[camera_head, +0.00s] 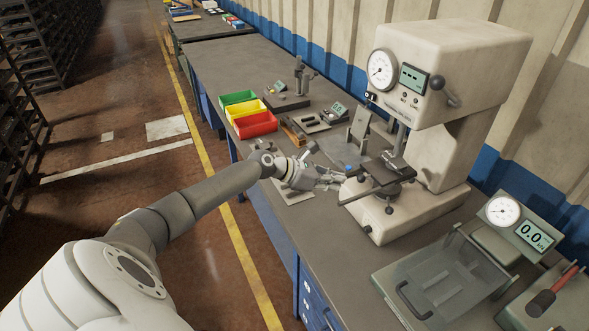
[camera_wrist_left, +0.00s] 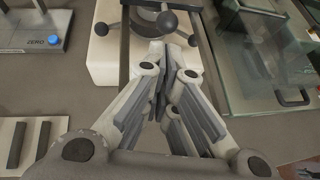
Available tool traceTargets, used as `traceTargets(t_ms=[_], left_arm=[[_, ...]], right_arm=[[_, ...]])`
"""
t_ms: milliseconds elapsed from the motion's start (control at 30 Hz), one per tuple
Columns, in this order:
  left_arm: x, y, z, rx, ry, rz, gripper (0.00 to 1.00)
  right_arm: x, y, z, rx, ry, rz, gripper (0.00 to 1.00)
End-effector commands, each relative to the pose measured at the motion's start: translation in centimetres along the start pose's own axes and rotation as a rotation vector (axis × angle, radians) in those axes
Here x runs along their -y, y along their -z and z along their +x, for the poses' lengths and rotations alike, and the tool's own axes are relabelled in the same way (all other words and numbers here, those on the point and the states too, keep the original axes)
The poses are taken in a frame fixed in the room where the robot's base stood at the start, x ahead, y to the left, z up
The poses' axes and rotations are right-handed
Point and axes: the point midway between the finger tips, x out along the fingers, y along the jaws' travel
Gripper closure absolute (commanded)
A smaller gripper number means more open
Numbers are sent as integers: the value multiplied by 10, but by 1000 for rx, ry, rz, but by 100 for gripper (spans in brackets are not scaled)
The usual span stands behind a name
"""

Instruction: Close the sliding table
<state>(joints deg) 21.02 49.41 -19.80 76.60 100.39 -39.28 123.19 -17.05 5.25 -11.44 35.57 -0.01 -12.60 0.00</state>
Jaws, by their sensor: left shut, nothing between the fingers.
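My left gripper (camera_head: 332,178) is shut and empty, just left of the test machine (camera_head: 455,125). Its closed fingers (camera_wrist_left: 160,70) also show in the left wrist view, pointing at the machine's light base and a dark star knob (camera_wrist_left: 166,20). The fingers overlap part of the base and a dark bar, so I cannot tell whether they touch. A dark flat table (camera_head: 388,172) sits on the machine above its base, with ball-ended levers below. To the right, a clear-covered unit (camera_head: 470,262) with a black handle (camera_head: 412,303) sits on the bench. My right gripper is not in view.
Green, yellow and red bins (camera_head: 255,124) stand farther back on the grey workbench (camera_head: 228,62). Small gauges and fixtures stand between them and the machine. A digital gauge (camera_head: 515,222) and a red-handled tool (camera_head: 553,291) are at the right. The aisle floor is clear.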

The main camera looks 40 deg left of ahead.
Motion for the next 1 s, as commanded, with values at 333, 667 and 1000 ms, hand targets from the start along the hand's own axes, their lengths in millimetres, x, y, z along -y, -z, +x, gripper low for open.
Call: traceTargets(t_ms=[333, 667, 1000], left_arm=[[-1, 4, -59, -5, -2, 3, 100], [-1, 3, -93, -3, -2, 1, 100], [-1, 0, -100, -1, -1, 2, 100]], right_arm=[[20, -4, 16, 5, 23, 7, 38], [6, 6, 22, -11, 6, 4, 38], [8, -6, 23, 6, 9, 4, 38]])
